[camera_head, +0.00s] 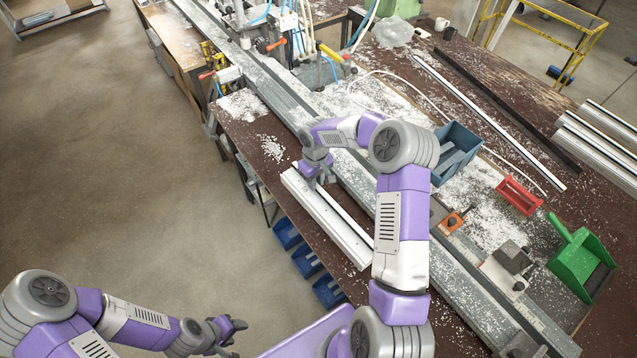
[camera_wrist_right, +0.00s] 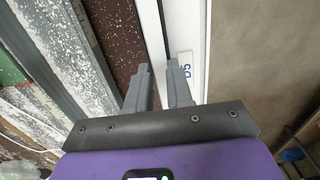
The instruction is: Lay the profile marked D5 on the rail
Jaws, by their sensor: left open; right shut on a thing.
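The white profile marked D5 (camera_head: 327,219) lies lengthwise along the near edge of the bench, beside the rail and roughly parallel to it. Its D5 label shows in the right wrist view (camera_wrist_right: 185,68). My right gripper (camera_head: 316,182) is shut on the profile near its far end; its fingers (camera_wrist_right: 162,84) straddle a white edge of it. I cannot tell whether the profile touches the bench top. The long grey rail (camera_head: 462,276) runs along the bench, partly hidden by my right arm. My left gripper (camera_head: 237,338) is open and empty, over the floor.
White chips cover much of the brown bench top. A clamp unit (camera_head: 325,70) stands at the far end. Blue bins (camera_head: 307,262) hang below the near edge.

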